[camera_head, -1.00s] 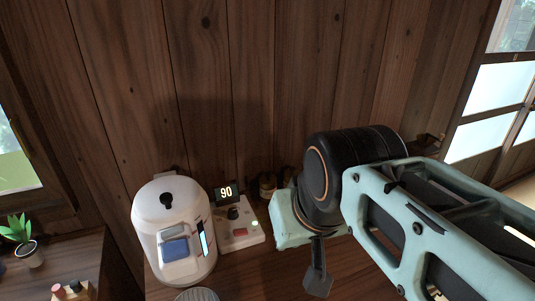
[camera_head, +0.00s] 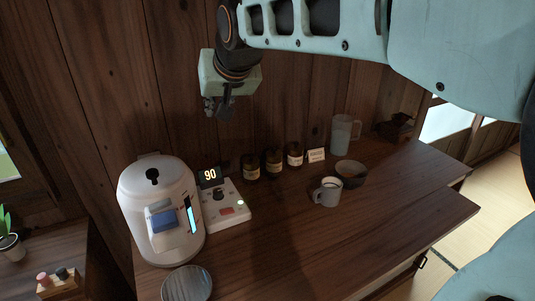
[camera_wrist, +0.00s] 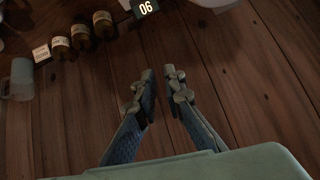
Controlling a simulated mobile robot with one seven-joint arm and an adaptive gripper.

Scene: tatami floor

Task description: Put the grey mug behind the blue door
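The grey mug (camera_head: 328,192) stands upright on the wooden counter in the head view, in front of a dark bowl, its handle toward the left. My gripper (camera_head: 217,108) is raised in front of the plank wall, above and left of the mug and well apart from it. In the wrist view the two fingers of my gripper (camera_wrist: 160,73) have a narrow gap between them with nothing in it. I cannot make out the mug in the wrist view.
A white dispenser (camera_head: 160,212) and control box (camera_head: 222,208) stand at the counter's left. Behind the mug are several dark jars (camera_head: 273,162), a small card (camera_head: 315,156), a bowl (camera_head: 351,174) and a translucent pitcher (camera_head: 341,135).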

